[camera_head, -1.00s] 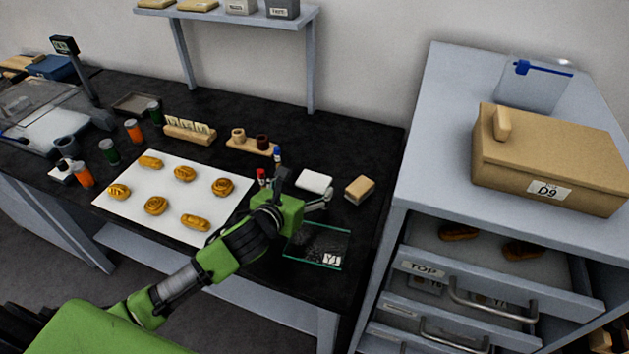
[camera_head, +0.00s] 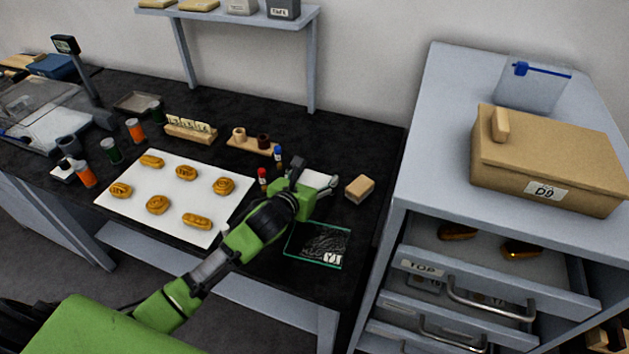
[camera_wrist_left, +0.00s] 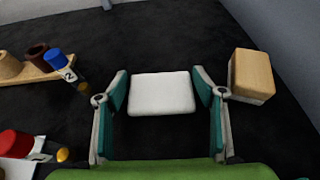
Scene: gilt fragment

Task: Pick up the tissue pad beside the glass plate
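The tissue pad (camera_wrist_left: 161,93) is a white, flat, rounded block on the black bench top. In the left wrist view it lies between the two spread fingers of my left gripper (camera_wrist_left: 160,100), with dark gaps on both sides. In the head view the pad (camera_head: 316,179) is partly hidden by my left gripper (camera_head: 315,180), which is over it. The glass plate (camera_head: 318,245) lies nearer the bench's front, with a green-tinted edge, dark scratch-like marks and a small white label. My right gripper is not in view.
A wooden block (camera_wrist_left: 253,75) stands just right of the pad. Red-capped (camera_head: 263,178) and blue-capped (camera_head: 278,155) vials stand to the left. A white sheet (camera_head: 135,205) with several golden pieces lies further left. A grey drawer cabinet (camera_head: 430,150) borders the bench on the right.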

